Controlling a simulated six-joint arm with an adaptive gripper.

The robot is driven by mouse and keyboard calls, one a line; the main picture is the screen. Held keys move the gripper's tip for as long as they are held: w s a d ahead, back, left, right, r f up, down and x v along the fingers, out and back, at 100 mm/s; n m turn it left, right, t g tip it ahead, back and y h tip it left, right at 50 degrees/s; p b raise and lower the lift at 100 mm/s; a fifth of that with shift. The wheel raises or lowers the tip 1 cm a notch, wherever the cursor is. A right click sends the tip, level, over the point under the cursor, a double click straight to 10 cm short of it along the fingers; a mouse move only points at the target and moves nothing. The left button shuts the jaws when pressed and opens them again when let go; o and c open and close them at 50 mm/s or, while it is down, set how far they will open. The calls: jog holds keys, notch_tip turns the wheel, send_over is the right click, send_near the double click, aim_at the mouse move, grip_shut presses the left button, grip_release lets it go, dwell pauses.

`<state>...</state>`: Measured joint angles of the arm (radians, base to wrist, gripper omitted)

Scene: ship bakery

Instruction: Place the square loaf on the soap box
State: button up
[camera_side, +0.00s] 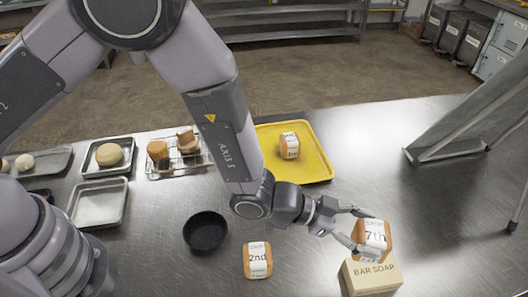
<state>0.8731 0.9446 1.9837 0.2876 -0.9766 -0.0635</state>
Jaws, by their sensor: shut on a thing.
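A square loaf (371,239) with a white wrapper marked "7th" is at the lower right. My gripper (352,229) is shut on this loaf, with its fingers reaching in from the left. The cardboard soap box (371,277), marked "BAR SOAP", stands on the steel table directly below the loaf. The loaf's lower edge meets the box's top in the picture; I cannot tell whether it rests on it or hangs just above. Another wrapped loaf, marked "2nd" (257,260), lies on the table to the left. A third wrapped loaf (289,146) lies on the yellow tray (318,170).
A black bowl (205,231) stands left of the "2nd" loaf. Metal trays (98,203) and a rack with bread (180,153) line the left side. A metal stand (450,148) is at the right. The table between yellow tray and stand is clear.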

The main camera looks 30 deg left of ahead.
jog(key=d+f, duration=0.1)
jog(key=f, duration=0.1)
jog(key=w+d+f, duration=0.2)
jog(key=f, duration=0.1)
jog(key=shift+w+d+f, duration=0.25)
jog(key=shift+f, duration=1.6)
jog(key=shift+f, duration=0.1)
jog(key=o, duration=1.2)
